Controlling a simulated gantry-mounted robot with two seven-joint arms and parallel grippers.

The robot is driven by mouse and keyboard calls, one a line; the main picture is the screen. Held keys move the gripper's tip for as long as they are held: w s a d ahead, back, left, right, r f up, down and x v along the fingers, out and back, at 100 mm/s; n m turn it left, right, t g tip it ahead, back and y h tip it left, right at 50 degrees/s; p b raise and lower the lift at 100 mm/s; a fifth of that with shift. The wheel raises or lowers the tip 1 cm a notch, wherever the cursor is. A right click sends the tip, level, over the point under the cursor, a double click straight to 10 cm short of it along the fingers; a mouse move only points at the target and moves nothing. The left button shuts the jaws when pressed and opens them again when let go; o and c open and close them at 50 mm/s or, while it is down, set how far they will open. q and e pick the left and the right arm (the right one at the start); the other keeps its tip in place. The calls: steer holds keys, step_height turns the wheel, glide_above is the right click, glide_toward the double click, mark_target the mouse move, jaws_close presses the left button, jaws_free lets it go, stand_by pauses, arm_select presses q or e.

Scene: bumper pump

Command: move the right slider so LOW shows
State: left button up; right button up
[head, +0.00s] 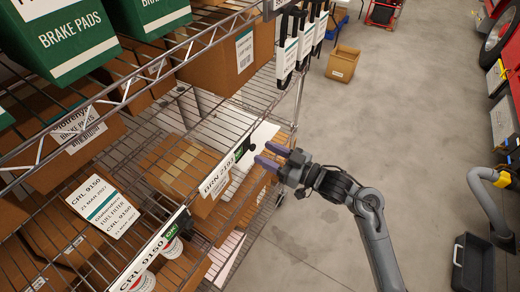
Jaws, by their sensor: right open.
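The right slider (243,150) is a small dark piece on the shelf-edge label strip, at the right end of the label BRN 219… (215,180). A bit of green shows at it, but its word is too small to read. The left slider (170,230), beside the label CRL 9150 (140,265), shows a green field that seems to read OK. My right gripper (270,155) is open, its two purple fingers pointing left towards the right slider. The fingertips are close to the slider, seemingly just short of it; contact cannot be told. My left gripper is not in view.
The wire shelf rack (140,95) holds cardboard boxes and green brake pads boxes (70,40). Hanging white-labelled holders (290,45) are above my right gripper.

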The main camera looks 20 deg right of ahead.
mark_target(254, 148)
steer(key=shift+x, duration=1.5)
steer(key=shift+c, duration=0.4)
jaws_close()
steer(key=shift+s, duration=0.1)
